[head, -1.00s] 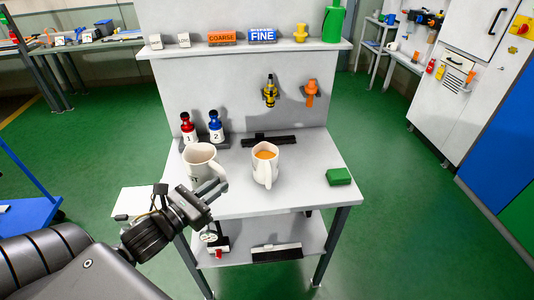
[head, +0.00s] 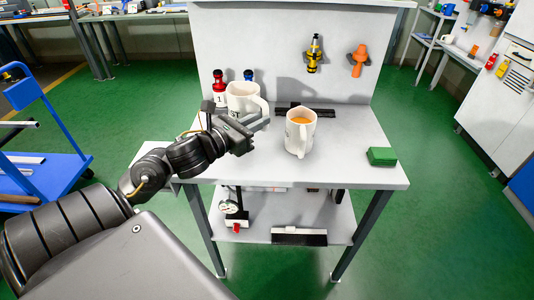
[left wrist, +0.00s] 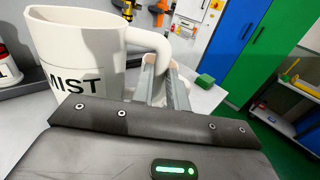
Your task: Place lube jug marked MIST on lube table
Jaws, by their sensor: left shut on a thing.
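In the head view the jug (head: 241,98) is at the left of the grey table (head: 345,150), in front of two small bottles. My left gripper (head: 262,122) is shut on the jug's handle; its fingers (left wrist: 165,88) meet the handle (left wrist: 150,40) in the wrist view. The gripper hides the jug's base, so I cannot tell whether it touches the table. My right gripper is not in view.
A second white jug with orange contents (head: 300,132) stands right of the held jug. A red-capped bottle (head: 219,88), a black bar (head: 305,110) and a green block (head: 382,156) are on the table. A blue cart (head: 50,165) is at left.

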